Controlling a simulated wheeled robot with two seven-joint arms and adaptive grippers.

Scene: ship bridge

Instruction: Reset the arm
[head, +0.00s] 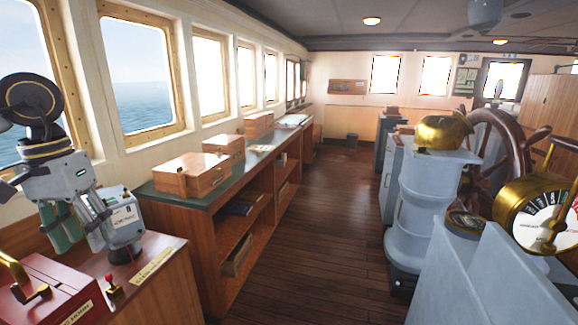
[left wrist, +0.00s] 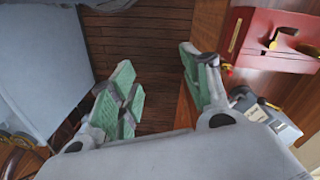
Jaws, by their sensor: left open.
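My left arm comes in at the left edge of the head view. Its gripper (head: 82,232) points down with green finger pads apart, over the wooden console near the window. In the left wrist view the gripper (left wrist: 160,88) is open, with nothing between its pads and the plank floor beyond. In the head view a grey box-shaped device (head: 125,220) stands just right of the fingers, partly behind them. A red box (head: 62,300) with a brass lever is below and in front of the gripper. My right arm and gripper do not show.
A small red-knobbed lever (head: 113,288) sits on the console (head: 165,270). A wooden box (head: 192,174) stands on the long window counter, with more boxes beyond. A grey pedestal (head: 418,215), a ship's wheel (head: 500,130) and a brass telegraph (head: 537,212) are right. The floor (head: 318,240) between is clear.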

